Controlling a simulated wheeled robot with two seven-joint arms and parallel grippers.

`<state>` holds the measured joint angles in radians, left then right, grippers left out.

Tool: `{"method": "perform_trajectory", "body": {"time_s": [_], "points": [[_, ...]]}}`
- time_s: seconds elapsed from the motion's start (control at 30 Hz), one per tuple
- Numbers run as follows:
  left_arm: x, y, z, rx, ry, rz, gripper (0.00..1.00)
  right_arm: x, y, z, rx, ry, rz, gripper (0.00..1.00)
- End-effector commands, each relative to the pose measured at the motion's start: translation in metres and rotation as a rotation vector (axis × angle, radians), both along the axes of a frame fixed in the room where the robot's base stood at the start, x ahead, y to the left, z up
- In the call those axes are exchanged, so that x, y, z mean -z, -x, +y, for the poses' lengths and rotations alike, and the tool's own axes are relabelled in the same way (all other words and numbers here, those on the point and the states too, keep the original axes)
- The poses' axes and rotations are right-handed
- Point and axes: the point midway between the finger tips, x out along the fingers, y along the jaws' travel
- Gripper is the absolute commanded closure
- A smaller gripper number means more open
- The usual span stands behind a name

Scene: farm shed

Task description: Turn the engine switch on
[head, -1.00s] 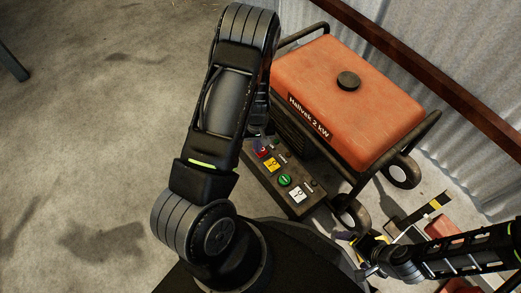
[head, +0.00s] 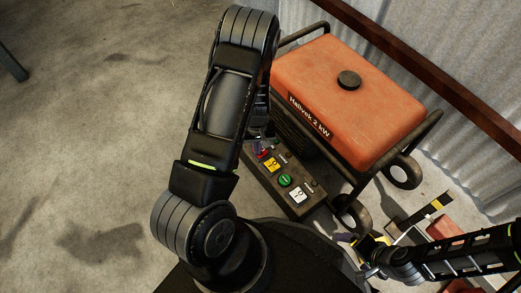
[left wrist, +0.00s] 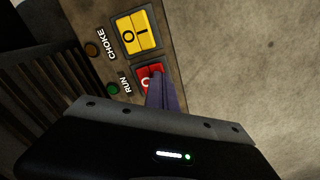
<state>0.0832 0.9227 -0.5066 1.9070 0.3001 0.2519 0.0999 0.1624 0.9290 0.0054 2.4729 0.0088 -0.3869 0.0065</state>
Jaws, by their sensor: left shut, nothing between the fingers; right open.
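The generator's control panel (head: 262,181) carries a red rocker switch (left wrist: 147,73) beside a green lamp (left wrist: 112,89) and the label RUN. An O mark shows on the red rocker; its other end is partly hidden. My left gripper (left wrist: 161,82) is shut and empty, its purple fingertips over the red rocker, seemingly touching it. In the head view my left gripper (head: 262,147) is mostly hidden by my arm. A yellow rocker switch (left wrist: 135,32) sits beside the CHOKE label. My right gripper (head: 347,238) is open at the lower right, away from the panel.
The generator's orange tank (head: 345,95) and dark tube frame (head: 420,132) stand behind the panel, near a corrugated metal wall (head: 440,60). The panel also has a green button (head: 285,180) and a white switch (head: 297,196).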

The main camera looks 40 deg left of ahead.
Motion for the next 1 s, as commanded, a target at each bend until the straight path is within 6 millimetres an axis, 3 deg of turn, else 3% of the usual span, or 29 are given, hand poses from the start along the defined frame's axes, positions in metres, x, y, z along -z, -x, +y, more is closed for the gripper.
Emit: {"method": "perform_trajectory", "body": {"time_s": [0.8,1.0], "points": [[-0.066,0.000,0.001,0.000,-0.001,0.001,1.00,-0.057,0.000,0.000,0.000,0.000,0.000,0.00],[-0.070,0.000,0.000,-0.001,-0.001,0.001,1.00,-0.060,0.000,0.000,0.000,0.000,0.000,0.00]]}}
